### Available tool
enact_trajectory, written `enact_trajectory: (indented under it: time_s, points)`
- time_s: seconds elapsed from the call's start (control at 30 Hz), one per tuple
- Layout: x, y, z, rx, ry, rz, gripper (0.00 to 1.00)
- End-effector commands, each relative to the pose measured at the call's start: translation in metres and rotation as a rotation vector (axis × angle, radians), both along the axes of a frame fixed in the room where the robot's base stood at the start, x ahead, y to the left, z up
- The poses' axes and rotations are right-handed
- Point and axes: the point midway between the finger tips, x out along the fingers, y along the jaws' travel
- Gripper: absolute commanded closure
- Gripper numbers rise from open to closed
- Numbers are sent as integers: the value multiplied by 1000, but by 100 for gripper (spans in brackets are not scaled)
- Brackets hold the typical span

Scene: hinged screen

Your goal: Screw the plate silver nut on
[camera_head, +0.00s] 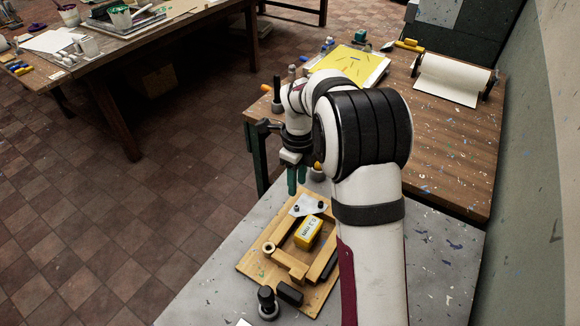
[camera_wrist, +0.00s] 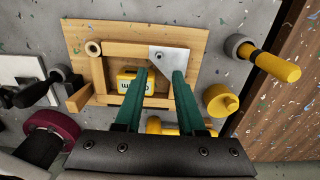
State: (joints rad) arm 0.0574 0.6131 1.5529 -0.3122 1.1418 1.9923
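A pale metal plate (camera_head: 306,206) lies at the far corner of a wooden frame (camera_head: 283,258) on a wooden board; it also shows in the wrist view (camera_wrist: 171,57). Small dark fasteners sit on the plate; I cannot tell whether one is the silver nut. A pale ring (camera_head: 268,248) sits on the frame's left corner, also in the wrist view (camera_wrist: 93,48). My gripper (camera_head: 297,191) hangs above the plate's far side. In the wrist view its green fingers (camera_wrist: 160,72) are apart with nothing held between them. The right finger covers part of the plate's edge.
A yellow box (camera_head: 308,232) lies inside the frame. A black-topped knob (camera_head: 267,299) and a dark block (camera_head: 290,292) stand near the front. In the wrist view, a yellow-handled tool (camera_wrist: 272,64) and a yellow cylinder (camera_wrist: 220,99) are at right. A brown table adjoins behind.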

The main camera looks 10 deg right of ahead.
Motion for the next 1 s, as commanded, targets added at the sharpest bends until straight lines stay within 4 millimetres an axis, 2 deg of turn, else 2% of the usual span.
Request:
enact_trajectory:
  time_s: [0.57,0.7,0.8,0.97,1.0]
  points:
    - [-2,1,-85,1,4,3,61]
    - [-1,1,-82,1,1,3,86]
    - [-1,1,-82,1,1,4,100]
    - [-1,0,-82,1,1,4,100]
    - [-1,0,-82,1,1,4,80]
